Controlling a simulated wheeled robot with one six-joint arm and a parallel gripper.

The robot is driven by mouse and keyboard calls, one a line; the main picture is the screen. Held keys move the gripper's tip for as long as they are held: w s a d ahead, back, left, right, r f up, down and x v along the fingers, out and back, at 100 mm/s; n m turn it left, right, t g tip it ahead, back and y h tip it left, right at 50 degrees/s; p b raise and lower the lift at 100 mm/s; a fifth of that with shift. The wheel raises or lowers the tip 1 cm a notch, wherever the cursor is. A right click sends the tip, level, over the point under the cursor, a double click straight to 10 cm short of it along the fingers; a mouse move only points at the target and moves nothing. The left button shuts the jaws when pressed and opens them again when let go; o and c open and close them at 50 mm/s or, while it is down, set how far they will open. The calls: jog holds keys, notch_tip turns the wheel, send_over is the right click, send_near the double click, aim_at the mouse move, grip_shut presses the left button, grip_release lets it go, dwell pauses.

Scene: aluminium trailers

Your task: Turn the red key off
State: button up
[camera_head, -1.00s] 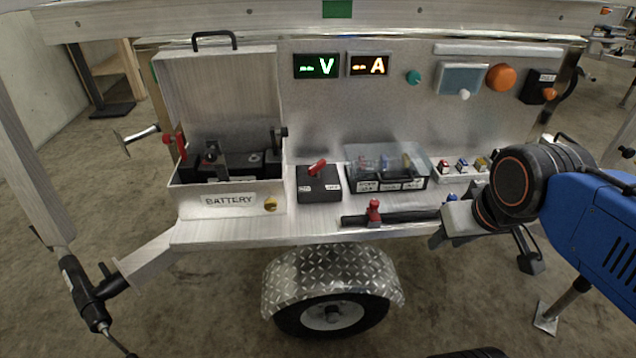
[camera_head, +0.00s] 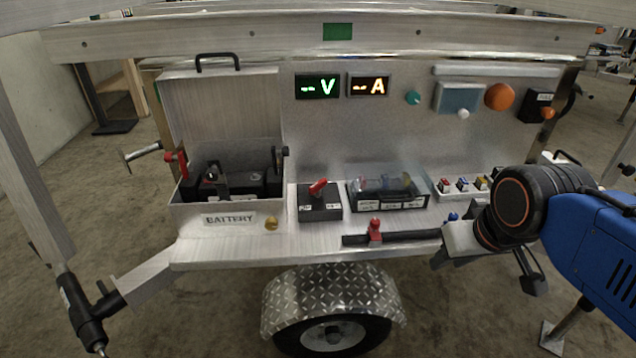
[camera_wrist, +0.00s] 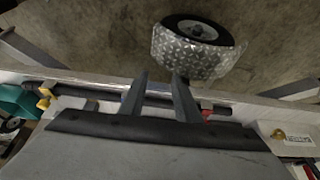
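The red key (camera_head: 318,187) sits on top of a black box (camera_head: 320,207) with white labels, on the trailer's metal shelf. Its handle slants up to the right. I cannot make the key out in the wrist view. My gripper (camera_wrist: 160,78) is open, with two dark fingers apart and nothing seen between them. In the head view the grey gripper body (camera_head: 457,240) is at the shelf's front edge, right of the key and apart from it. Its fingertips are not clear there.
A black bar with a red fitting (camera_head: 375,230) runs along the shelf front. The open battery box (camera_head: 228,206) stands left of the key. A clear-covered fuse box (camera_head: 388,190) stands to its right. The V display (camera_head: 318,87) and A display (camera_head: 368,86) show dashes.

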jog(key=w+a+r+m+g, duration=0.1)
jog(key=w+a+r+m, duration=0.15)
jog(key=w+r, duration=0.45)
notch_tip(320, 180, up, 13)
jog(key=m+g, duration=0.4)
jog(key=m, duration=0.3)
send_over(318, 182)
jog(key=shift+n, duration=0.25)
notch_tip(318, 182, down, 17)
jog(key=shift+s, duration=0.1)
grip_shut()
